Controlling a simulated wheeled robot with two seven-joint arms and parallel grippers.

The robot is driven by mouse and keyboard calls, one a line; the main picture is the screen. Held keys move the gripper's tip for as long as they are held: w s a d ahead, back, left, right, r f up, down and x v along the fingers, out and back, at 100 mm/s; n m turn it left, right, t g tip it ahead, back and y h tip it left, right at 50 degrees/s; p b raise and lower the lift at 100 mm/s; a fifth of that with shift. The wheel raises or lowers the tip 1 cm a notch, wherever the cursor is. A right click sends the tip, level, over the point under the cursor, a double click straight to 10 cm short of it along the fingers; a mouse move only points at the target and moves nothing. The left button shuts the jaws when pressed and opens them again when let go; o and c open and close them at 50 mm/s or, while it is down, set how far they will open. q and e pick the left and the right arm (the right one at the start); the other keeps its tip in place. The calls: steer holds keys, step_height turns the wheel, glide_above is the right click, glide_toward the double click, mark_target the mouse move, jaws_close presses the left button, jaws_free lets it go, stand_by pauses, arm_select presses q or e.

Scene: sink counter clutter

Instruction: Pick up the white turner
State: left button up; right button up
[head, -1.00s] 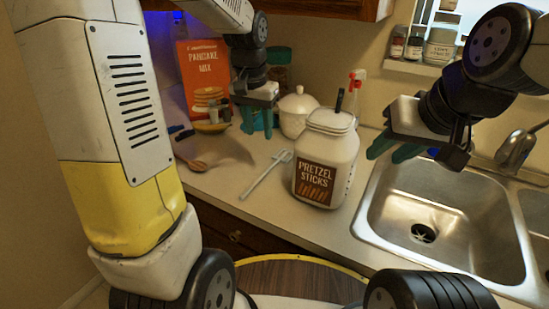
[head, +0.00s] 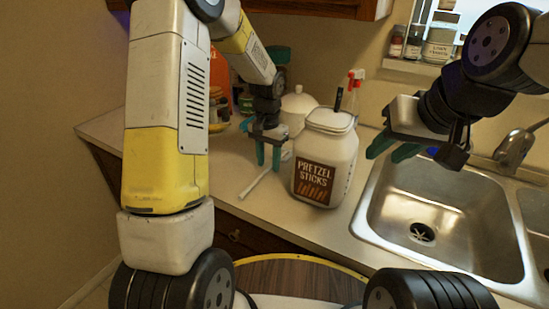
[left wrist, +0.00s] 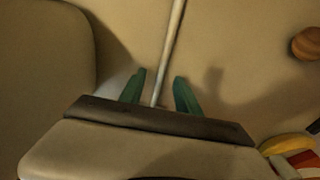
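The white turner lies on the counter left of the pretzel jar. In the head view its thin handle (head: 254,185) shows, while its head end is mostly hidden by my left gripper (head: 268,157). In the left wrist view the handle (left wrist: 173,45) runs up from between the two green fingers of my left gripper (left wrist: 158,92). These fingers are apart, with space on both sides of the handle. I cannot tell how high they are above the counter. My right gripper (head: 393,150) is open and empty near the sink's left rim.
The pretzel sticks jar (head: 325,160) stands close right of my left gripper. A white lidded pot (head: 298,106) and a spray bottle (head: 355,85) stand behind. The sink (head: 440,215) is at right. In the left wrist view a round brown object (left wrist: 307,43) is at right.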

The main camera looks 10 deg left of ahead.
arm_select(q)
steer(key=shift+f, duration=0.4)
steer(key=shift+c, duration=0.5)
jaws_close()
